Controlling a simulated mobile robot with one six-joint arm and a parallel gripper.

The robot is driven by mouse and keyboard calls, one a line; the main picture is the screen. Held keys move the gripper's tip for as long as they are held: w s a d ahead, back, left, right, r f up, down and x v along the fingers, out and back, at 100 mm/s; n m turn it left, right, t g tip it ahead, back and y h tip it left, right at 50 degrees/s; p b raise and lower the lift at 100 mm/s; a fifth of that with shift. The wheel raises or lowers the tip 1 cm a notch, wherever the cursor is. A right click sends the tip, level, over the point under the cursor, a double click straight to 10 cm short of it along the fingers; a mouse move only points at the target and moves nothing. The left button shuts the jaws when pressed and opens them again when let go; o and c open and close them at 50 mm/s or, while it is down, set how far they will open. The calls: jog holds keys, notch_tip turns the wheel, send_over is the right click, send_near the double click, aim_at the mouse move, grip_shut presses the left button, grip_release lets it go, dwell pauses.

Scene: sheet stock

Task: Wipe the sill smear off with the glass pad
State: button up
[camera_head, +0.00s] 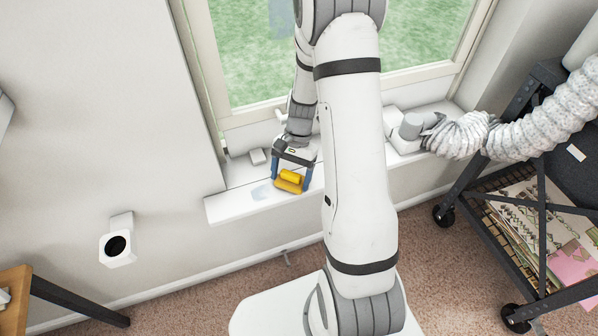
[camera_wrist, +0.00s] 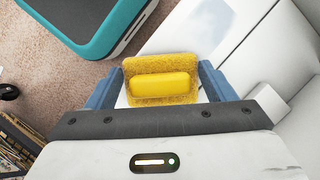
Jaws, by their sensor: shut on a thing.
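My gripper (camera_head: 292,180) is shut on the yellow glass pad (camera_head: 288,187), with a blue finger at either side. The wrist view also shows my gripper (camera_wrist: 160,84) on the raised yellow grip of the pad (camera_wrist: 160,67). The pad is at the front part of the white window sill (camera_head: 235,206); I cannot tell whether it touches the surface.
A grey-white fitting (camera_head: 410,128) with a ribbed hose (camera_head: 465,135) is at the sill's right end. A black wheeled cart (camera_head: 540,200) stands at right. Carpet lies below the sill.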

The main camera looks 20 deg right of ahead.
jog(key=shift+a, duration=1.35)
notch_tip(320, 180, up, 7)
jog(key=p, duration=0.6)
